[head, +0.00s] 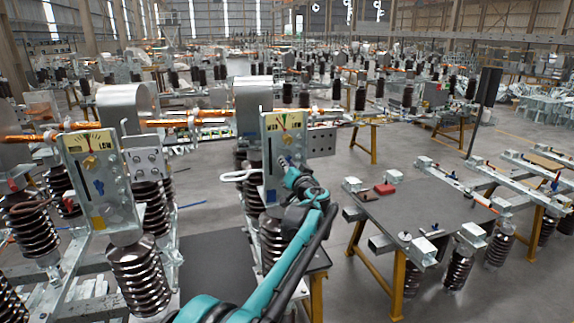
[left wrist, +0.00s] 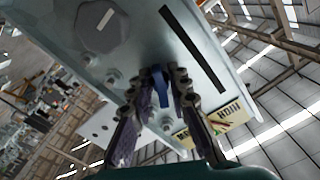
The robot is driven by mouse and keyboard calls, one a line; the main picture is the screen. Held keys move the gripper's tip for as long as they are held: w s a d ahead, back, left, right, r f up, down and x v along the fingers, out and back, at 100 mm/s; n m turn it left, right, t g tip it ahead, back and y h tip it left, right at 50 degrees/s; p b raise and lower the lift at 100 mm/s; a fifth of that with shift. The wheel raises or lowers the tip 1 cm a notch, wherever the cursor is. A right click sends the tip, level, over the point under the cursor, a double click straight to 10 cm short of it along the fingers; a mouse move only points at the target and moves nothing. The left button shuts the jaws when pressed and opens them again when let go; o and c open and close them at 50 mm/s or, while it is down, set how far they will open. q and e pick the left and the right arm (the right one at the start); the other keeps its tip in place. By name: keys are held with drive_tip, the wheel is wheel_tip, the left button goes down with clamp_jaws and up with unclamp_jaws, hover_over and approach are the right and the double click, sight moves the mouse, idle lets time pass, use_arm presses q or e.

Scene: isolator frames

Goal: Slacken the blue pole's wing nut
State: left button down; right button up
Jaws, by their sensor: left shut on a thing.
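The nearer right metal plate (head: 270,178) carries a blue patch (head: 270,196) and a dial gauge (head: 284,124) at its top. My left gripper (head: 287,164) reaches the right side of this plate from the front. In the left wrist view my left gripper (left wrist: 160,86) is shut on a small blue wing nut (left wrist: 160,88), one finger on each side. The nut stands against the plate (left wrist: 135,45), beside a long dark slot. The fingers hide part of the nut. My right gripper does not show.
Another plate (head: 110,205) with a gauge, a blue piece and a yellow patch stands at left. Brown ribbed insulators (head: 140,275) stand below. A grey-topped table (head: 420,215) with metal parts is at right. Open floor lies beyond it.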

use_arm(q)
drive_tip(key=shift+f+n, duration=0.1)
drive_tip(key=shift+n, duration=0.2)
idle(0.4)
drive_tip(key=c, duration=1.4)
unclamp_jaws()
drive_tip(key=shift+c, duration=0.2)
drive_tip(key=shift+s+d, duration=0.1)
drive_tip(key=v, duration=1.2)
